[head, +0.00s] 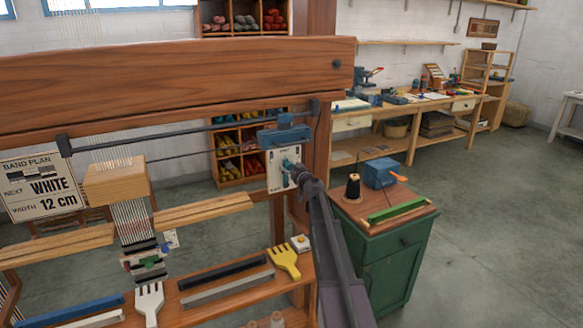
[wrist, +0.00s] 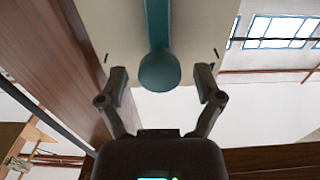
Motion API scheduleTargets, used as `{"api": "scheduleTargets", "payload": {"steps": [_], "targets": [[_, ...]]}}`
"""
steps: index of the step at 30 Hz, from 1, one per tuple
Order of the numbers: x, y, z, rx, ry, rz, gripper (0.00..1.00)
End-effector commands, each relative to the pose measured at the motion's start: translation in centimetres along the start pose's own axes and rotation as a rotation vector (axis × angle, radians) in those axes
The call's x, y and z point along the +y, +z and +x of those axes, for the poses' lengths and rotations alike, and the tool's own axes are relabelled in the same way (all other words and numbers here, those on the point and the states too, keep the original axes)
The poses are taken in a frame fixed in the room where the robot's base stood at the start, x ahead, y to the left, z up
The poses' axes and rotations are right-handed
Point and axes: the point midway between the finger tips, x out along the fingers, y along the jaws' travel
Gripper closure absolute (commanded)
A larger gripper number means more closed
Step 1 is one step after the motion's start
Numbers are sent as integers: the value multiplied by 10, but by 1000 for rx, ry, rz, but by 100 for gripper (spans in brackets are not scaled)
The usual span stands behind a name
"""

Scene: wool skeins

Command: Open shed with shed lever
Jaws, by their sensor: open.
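The shed lever (head: 287,163) is teal with a round knob and sits on a white plate (head: 274,183) fixed to the right post of the wooden loom. My gripper (head: 297,176) is at the plate, close to the lever's knob. In the wrist view the teal lever (wrist: 160,68) runs down over the pale plate, and its knob lies between the two spread fingers of my gripper (wrist: 161,76). Gaps show on both sides of the knob. I cannot tell how deep the knob sits between the fingers. The warp threads (head: 135,220) pass through a wooden block (head: 117,182) at left.
A thick wooden beam (head: 170,82) crosses above. The loom's front shelf holds a yellow comb (head: 285,261), a white comb (head: 149,300) and bars. A green cabinet (head: 392,262) with a dark thread cone (head: 352,187) stands right of my arm. The floor further right is clear.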

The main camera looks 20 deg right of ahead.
Motion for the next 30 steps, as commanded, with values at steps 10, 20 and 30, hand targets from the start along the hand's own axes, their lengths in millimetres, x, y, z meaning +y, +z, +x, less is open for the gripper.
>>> {"api": "scheduleTargets", "payload": {"steps": [10,20,30], "targets": [[0,0,6,0,0,0,16],[0,0,6,0,0,0,87],[1,0,5,0,0,-1,100]]}}
